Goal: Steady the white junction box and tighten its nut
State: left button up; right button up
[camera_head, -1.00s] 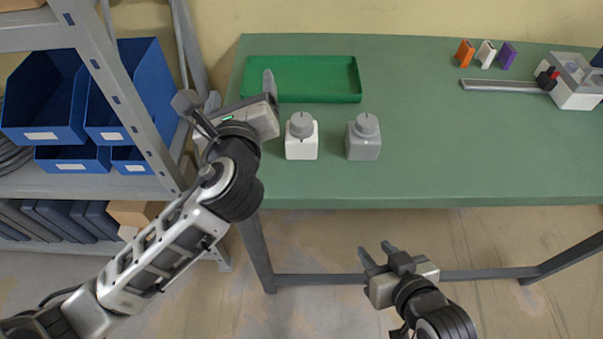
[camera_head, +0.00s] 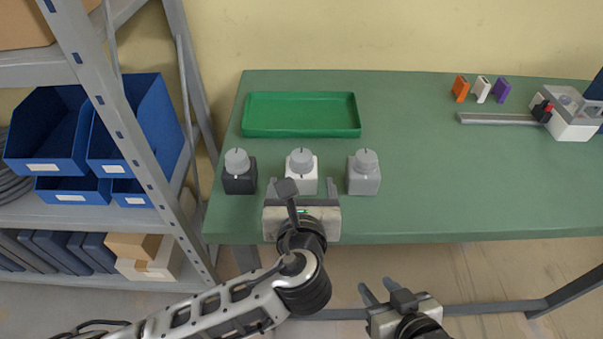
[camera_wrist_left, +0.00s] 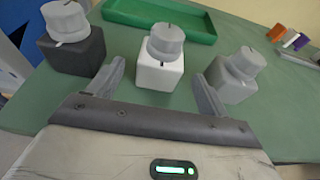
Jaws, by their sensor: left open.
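The white junction box (camera_head: 309,173) stands upright near the front edge of the green table, in the middle of a row of three boxes. Its round grey nut (camera_head: 301,159) sits on top with a dark mark line. My left gripper (camera_head: 307,188) is open just in front of this box and partly hides it. In the left wrist view the white box (camera_wrist_left: 160,76) stands ahead, between the spread fingers (camera_wrist_left: 160,82); I cannot tell whether they touch it. My right gripper (camera_head: 378,290) is open and empty, low in front of the table.
A black box (camera_head: 240,180) stands left of the white one and a grey box (camera_head: 364,180) stands right, both with grey nuts. A green tray (camera_head: 302,132) lies behind. A grey bar (camera_head: 495,118) and a white device (camera_head: 572,128) are at right. A shelf stands left.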

aim_at(302, 173)
pick_arm(q)
jog(key=shift+x, duration=2.75)
